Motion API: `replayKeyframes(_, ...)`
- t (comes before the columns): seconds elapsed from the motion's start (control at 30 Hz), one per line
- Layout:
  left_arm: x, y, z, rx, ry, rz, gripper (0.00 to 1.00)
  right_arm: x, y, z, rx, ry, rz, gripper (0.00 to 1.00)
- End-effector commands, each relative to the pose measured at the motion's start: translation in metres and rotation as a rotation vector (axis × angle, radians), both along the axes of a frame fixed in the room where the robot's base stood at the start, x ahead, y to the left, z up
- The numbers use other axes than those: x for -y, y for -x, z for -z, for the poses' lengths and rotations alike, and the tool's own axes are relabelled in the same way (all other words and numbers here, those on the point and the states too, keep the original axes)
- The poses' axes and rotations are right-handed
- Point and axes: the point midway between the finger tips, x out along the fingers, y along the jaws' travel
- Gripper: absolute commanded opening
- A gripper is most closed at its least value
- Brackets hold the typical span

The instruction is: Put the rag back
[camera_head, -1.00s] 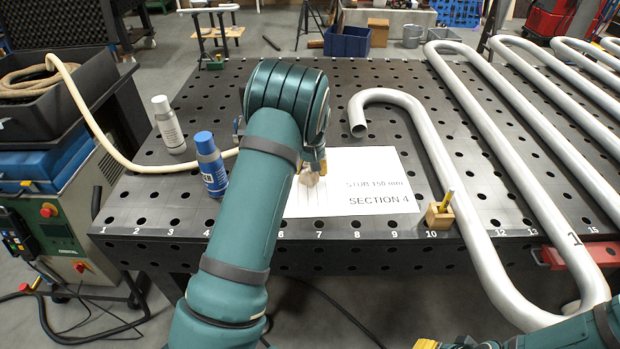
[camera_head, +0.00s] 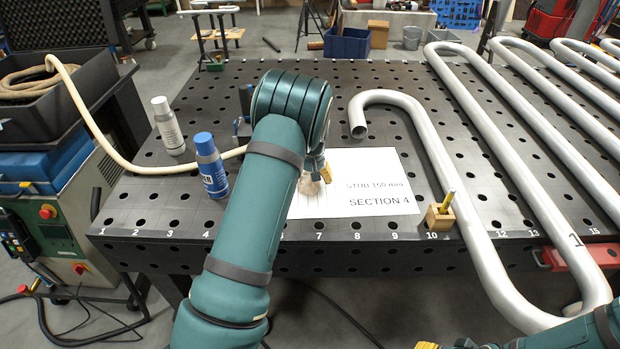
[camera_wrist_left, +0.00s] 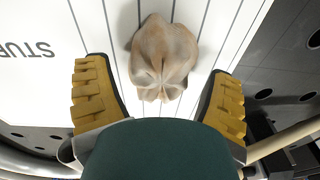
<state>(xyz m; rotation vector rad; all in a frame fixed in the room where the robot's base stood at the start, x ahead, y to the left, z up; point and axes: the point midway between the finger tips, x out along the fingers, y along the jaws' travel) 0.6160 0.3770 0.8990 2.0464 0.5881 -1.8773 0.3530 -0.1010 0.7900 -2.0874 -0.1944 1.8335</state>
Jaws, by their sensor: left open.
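The rag, a crumpled beige cloth (camera_wrist_left: 163,52), lies on a white printed sheet (camera_head: 385,183) with ruled lines on the perforated table. In the head view the rag (camera_head: 309,187) is partly hidden behind my left arm and gripper. My left gripper (camera_wrist_left: 157,100) is open, with its yellow-padded fingers spread to either side. The rag lies ahead of the fingers, apart from both of them. In the head view my left gripper (camera_head: 320,168) is largely hidden by its own wrist. My right gripper (camera_head: 428,345) barely shows at the bottom edge, and its jaws cannot be made out.
A blue bottle (camera_head: 211,165) and a grey can (camera_head: 168,126) stand left of my left arm. A pale hose (camera_head: 118,152) runs over the table's left side. A small wooden block (camera_head: 439,216) holds a yellow marker. Metal serpentine pipes (camera_head: 425,135) fill the right side.

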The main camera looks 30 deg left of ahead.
Motion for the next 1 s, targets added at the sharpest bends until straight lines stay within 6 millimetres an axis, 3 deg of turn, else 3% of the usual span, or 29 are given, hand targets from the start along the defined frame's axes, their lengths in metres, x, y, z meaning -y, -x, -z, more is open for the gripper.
replayKeyframes(0.5, 0.009, 0.005, -0.095, 0.004, 0.0, -0.001, 0.82, 0.001, -0.004, -0.013, 0.01, 0.002, 0.008, 0.47)
replayKeyframes(0.7, 0.01, 0.007, -0.112, 0.001, 0.0, 0.0, 0.82, 0.001, -0.005, -0.015, 0.011, 0.002, 0.009, 0.47)
replayKeyframes(1.0, 0.011, 0.007, -0.113, 0.001, 0.0, 0.0, 0.82, 0.001, -0.005, -0.014, 0.011, 0.002, 0.009, 0.47)
